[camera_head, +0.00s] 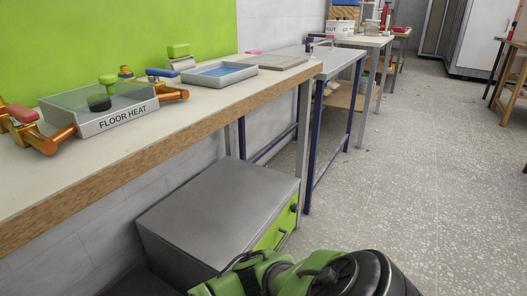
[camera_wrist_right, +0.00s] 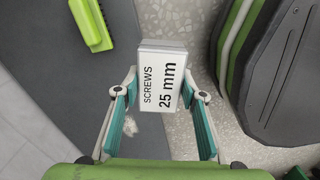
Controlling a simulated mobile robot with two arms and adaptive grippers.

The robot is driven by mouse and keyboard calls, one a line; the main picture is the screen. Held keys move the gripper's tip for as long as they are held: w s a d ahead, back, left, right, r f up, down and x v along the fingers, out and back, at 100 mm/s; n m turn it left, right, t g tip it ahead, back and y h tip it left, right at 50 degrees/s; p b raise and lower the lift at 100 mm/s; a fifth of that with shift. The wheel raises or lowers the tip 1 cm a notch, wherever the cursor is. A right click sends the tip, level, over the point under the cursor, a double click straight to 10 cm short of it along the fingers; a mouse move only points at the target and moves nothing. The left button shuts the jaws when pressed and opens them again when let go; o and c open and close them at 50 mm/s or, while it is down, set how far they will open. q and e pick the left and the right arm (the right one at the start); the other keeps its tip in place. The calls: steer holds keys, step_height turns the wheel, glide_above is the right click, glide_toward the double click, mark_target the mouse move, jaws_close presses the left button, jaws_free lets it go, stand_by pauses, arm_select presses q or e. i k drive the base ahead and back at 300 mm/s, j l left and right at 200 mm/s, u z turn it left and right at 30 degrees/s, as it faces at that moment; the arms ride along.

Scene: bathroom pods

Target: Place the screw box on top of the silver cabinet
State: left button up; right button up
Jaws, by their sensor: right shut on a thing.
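The screw box (camera_wrist_right: 163,75) is a small white box marked "SCREWS 25 mm", seen in the right wrist view. My right gripper (camera_wrist_right: 162,92) is shut on it, with one teal-padded finger at each side. The silver cabinet (camera_head: 205,210) stands low beneath the workbench in the head view, with a bare grey top and a green front with a handle. My green and black arm shows at the bottom of the head view, just in front of the cabinet. The box and right fingertips are not visible there. My left gripper is in neither view.
The workbench (camera_head: 160,135) overhangs the rear of the cabinet. It holds a "FLOOR HEAT" box (camera_head: 100,105) and a tray (camera_head: 220,72). A green brush (camera_wrist_right: 91,24) lies on a dark surface (camera_wrist_right: 60,70) in the wrist view. The speckled floor (camera_head: 400,180) at right is clear.

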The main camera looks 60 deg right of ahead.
mark_target(257, 196)
steer(key=k+l+z, duration=0.1)
steer(key=l+z, duration=0.3)
steer(key=l, duration=0.45)
steer(key=l+z, duration=0.35)
steer(key=l, duration=0.5)
